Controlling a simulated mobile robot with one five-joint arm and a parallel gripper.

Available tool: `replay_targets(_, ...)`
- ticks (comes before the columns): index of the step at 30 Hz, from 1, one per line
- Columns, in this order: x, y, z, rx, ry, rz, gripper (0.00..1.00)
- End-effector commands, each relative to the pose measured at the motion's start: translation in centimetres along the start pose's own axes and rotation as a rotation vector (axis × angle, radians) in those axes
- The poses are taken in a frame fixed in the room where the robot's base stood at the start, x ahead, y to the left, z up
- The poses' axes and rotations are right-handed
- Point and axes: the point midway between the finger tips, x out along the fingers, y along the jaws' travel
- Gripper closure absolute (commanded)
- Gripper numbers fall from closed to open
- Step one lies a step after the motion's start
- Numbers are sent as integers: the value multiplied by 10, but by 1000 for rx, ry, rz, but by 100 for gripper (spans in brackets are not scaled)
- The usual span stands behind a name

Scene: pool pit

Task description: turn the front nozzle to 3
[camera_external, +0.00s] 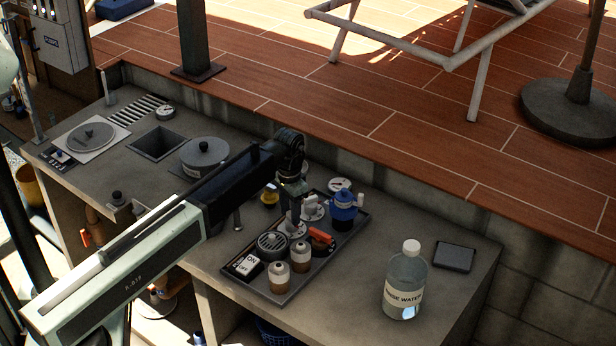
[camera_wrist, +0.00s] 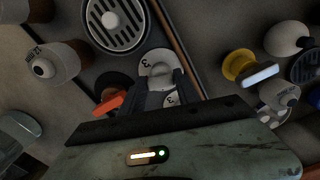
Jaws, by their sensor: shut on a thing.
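In the external view my gripper (camera_external: 295,212) reaches down over the dark tray on the counter, shut on the front nozzle (camera_external: 290,230), a white round fitting. In the wrist view the gripper (camera_wrist: 164,82) has its two dark fingers on either side of this nozzle (camera_wrist: 157,57). The nozzle's white face carries dark marks, one looking like a 3 at its upper left and another between the fingers. The fingers hide its middle, so I cannot tell its setting. A second white nozzle (camera_external: 313,208) stands close behind it.
A rinse water bottle (camera_external: 405,276) stands to the right. Little room surrounds the gripper.

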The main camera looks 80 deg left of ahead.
Motion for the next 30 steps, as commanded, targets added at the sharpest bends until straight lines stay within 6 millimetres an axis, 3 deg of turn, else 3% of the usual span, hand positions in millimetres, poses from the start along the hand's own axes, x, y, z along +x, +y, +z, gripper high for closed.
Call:
replay_targets(15, 0, -2, 0, 469, 1, 1, 100)
replay_targets(30, 0, -3, -1, 712, 1, 0, 100)
